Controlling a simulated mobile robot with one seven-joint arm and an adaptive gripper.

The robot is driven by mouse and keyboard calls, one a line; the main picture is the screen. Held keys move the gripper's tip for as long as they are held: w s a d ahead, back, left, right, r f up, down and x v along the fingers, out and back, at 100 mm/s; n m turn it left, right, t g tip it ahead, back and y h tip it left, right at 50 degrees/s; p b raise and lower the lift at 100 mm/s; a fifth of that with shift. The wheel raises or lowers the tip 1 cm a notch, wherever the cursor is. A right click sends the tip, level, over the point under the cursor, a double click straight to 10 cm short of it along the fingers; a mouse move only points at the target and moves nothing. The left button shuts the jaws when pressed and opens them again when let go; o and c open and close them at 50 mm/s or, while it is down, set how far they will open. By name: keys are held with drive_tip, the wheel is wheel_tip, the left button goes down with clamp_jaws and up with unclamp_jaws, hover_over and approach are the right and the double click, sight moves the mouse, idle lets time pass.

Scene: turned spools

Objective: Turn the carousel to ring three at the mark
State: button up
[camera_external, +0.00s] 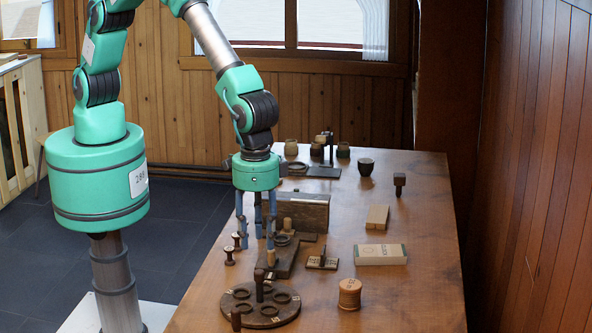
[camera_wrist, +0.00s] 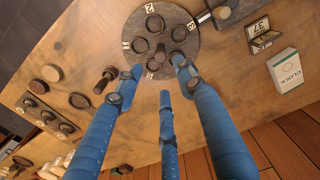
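The carousel (camera_external: 243,318) is a dark round disc near the front of the table, carrying several rings and a dark upright post (camera_external: 260,288). It also shows at the top of the wrist view (camera_wrist: 190,50), with small white number labels along its edge.
A dark block (camera_external: 283,262) with rings lies behind the carousel. A thread spool (camera_external: 349,293), a small number stand (camera_external: 322,262) and a boxed clock (camera_external: 380,254) stand to the right. Small spools (camera_external: 229,256) are at the left edge. The front right of the table is clear.

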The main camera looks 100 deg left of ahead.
drive_tip(key=shift+r, duration=1.5)
drive_tip(key=s+a+r+t+b, duration=0.1)
drive_tip(key=s+a+r+b, duration=0.2)
drive_tip(key=a+r, duration=0.8)
drive_tip(key=s+a+r+t+b, duration=0.1)
drive_tip(key=s+a+r+b, duration=0.15)
drive_tip(key=a+r, duration=0.95)
drive_tip(key=s+a+r+m+t+b, duration=0.1)
drive_tip(key=s+a+r+t+b, duration=0.15)
drive_tip(key=s+a, duration=1.1)
drive_tip(key=s+a+f+t+b, duration=0.1)
drive_tip(key=s+a+f+b, duration=0.2)
drive_tip(key=s+a, duration=0.6)
drive_tip(key=s+f, duration=0.1)
drive_tip(key=s, duration=0.3)
drive_tip(key=shift+a+m, duration=0.3)
drive_tip(key=shift+m, duration=0.1)
